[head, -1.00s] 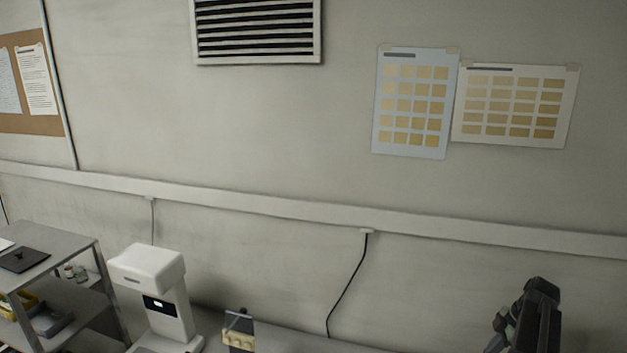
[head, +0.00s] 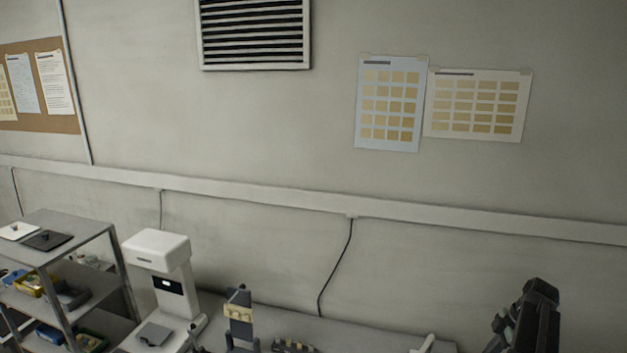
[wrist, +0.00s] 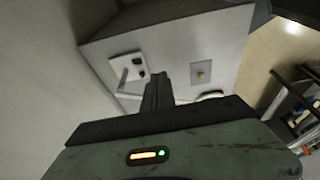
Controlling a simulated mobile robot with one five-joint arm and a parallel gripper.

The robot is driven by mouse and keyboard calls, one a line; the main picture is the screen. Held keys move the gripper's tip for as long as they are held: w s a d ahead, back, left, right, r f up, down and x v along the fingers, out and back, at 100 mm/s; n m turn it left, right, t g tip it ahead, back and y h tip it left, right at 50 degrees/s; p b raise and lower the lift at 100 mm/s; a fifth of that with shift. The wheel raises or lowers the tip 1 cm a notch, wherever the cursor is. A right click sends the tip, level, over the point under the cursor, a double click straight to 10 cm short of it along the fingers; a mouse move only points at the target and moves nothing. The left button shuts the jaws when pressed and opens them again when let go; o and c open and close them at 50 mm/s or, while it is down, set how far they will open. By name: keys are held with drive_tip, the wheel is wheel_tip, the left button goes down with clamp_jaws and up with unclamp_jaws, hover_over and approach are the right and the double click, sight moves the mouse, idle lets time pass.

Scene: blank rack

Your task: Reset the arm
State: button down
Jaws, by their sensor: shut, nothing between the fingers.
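My gripper (wrist: 157,92) shows in the wrist view with its dark fingers together and nothing between them. It points toward a grey surface (wrist: 185,32) and looks clear of it, though the gap is hard to judge. A dark upright part of my arm (head: 530,318) stands at the lower right of the head view. The fingertips cannot be made out there.
A metal shelf (head: 104,235) with trays stands at the left. A white device (head: 158,250) and a dark grey-and-tan fixture (head: 239,318) stand along the wall. In the wrist view, a white plate with a handle (wrist: 126,67) and a small square plate (wrist: 201,72) lie beyond the fingers.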

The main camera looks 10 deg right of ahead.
drive_tip(key=w+a+f+n+g+b, duration=0.1)
drive_tip(key=w+a+f+n+b, duration=0.2)
drive_tip(key=a, duration=0.8)
drive_tip(key=w+a+f+b, duration=0.2)
drive_tip(key=w+a, duration=0.3)
drive_tip(key=a, duration=0.6)
drive_tip(key=w+a+f+n+g+b, duration=0.1)
drive_tip(key=w+a+f+n+b, duration=0.2)
drive_tip(key=a, duration=0.8)
drive_tip(key=s+a+f+m+h+b, duration=0.1)
drive_tip(key=s+a+m, duration=0.1)
drive_tip(key=a+m, duration=0.4)
drive_tip(key=s+a+f+m+h+b, duration=0.1)
drive_tip(key=s+a+f+m, duration=0.1)
drive_tip(key=a+m, duration=0.5)
drive_tip(key=s+m, duration=0.1)
drive_tip(key=m, duration=0.4)
drive_tip(key=shift+s+a+f+h, duration=0.2)
drive_tip(key=shift+s+f+h, duration=0.1)
drive_tip(key=shift+h, duration=0.1)
